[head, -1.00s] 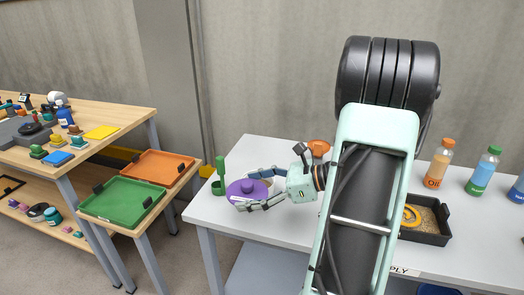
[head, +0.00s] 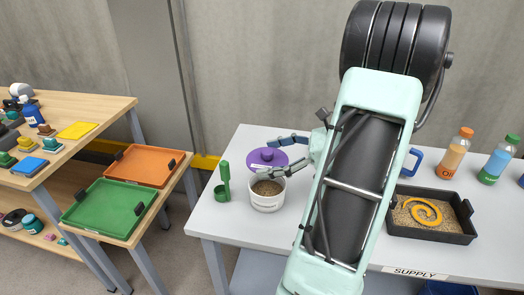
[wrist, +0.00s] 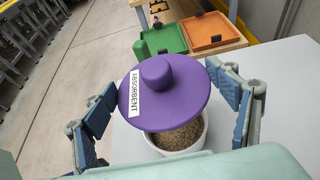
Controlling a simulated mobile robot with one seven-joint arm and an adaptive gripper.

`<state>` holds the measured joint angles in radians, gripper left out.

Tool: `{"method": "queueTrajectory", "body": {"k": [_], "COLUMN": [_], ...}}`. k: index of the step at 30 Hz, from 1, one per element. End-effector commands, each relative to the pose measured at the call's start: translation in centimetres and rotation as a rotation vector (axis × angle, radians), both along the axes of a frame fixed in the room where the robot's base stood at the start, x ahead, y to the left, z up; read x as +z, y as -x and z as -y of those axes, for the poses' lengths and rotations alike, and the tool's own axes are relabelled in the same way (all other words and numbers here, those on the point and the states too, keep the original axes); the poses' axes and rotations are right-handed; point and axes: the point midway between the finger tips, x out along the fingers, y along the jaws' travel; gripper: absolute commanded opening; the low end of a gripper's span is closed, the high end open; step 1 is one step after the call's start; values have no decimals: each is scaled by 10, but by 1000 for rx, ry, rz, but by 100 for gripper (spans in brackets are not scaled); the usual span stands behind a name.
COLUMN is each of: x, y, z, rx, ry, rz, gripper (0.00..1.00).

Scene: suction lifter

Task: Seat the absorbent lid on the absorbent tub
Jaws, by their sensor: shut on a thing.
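The purple absorbent lid (head: 268,155) is a round disc with a knob on top and a white "ABSORBENT" label, clear in the wrist view (wrist: 172,92). My gripper (head: 264,160) is shut on the lid, with a finger on each side of its rim. The absorbent tub (head: 267,204) is white, open and full of brown granules. In the head view, the lid appears just behind and above the tub. In the wrist view, the lid overlaps the far part of the tub (wrist: 178,150), whose near opening shows below it. The exact height gap cannot be told.
A green scoop-like thing (head: 223,185) stands left of the tub. A black tray (head: 434,236) with granules and an orange coil lies to the right, near bottles (head: 455,152). Green (head: 108,208) and orange (head: 146,166) trays sit on a lower stand at left.

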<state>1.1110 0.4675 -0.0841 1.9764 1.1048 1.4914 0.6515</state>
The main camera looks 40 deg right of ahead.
Motion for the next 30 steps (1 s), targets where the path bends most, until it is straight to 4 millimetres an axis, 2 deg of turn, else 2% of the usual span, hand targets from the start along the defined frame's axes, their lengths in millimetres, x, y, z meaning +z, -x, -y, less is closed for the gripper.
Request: {"method": "queueTrajectory", "body": {"k": [8, 30], "x": [-11, -68], "y": [0, 0], "z": [0, 0], "rx": [0, -1], "ry": [0, 0], "rz": [0, 0], "gripper": [63, 63]}}
